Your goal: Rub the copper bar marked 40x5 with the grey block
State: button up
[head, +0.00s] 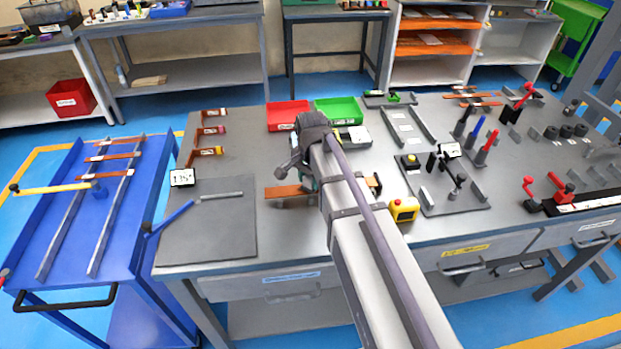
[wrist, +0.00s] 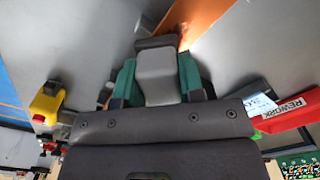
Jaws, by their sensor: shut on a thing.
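My gripper (wrist: 158,82) has teal fingers, shut on a grey block (wrist: 157,66) between them in the wrist view. A copper bar (wrist: 204,18) shows beyond the block's far end and runs off the top of that view. In the head view a copper bar (head: 288,196) lies on the grey bench, its right part hidden by my arm. The block is over or against this bar; I cannot tell whether it touches. My gripper is mostly hidden behind my arm in the head view. No 40x5 mark is readable.
A yellow box (head: 403,209) stands right of my arm. Red (head: 288,116) and green (head: 338,108) trays lie behind. A grey mat (head: 209,225) with a grey rod is at left. More copper bars lie on the blue cart (head: 72,235) rails. Fixtures crowd the right bench.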

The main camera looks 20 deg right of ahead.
jog(key=shift+r+p, duration=2.3)
jog(key=shift+r, duration=0.45)
notch_tip(320, 180, up, 3)
jog(key=p, duration=0.3)
jog(key=shift+r, duration=0.15)
jog(key=shift+f, duration=0.2)
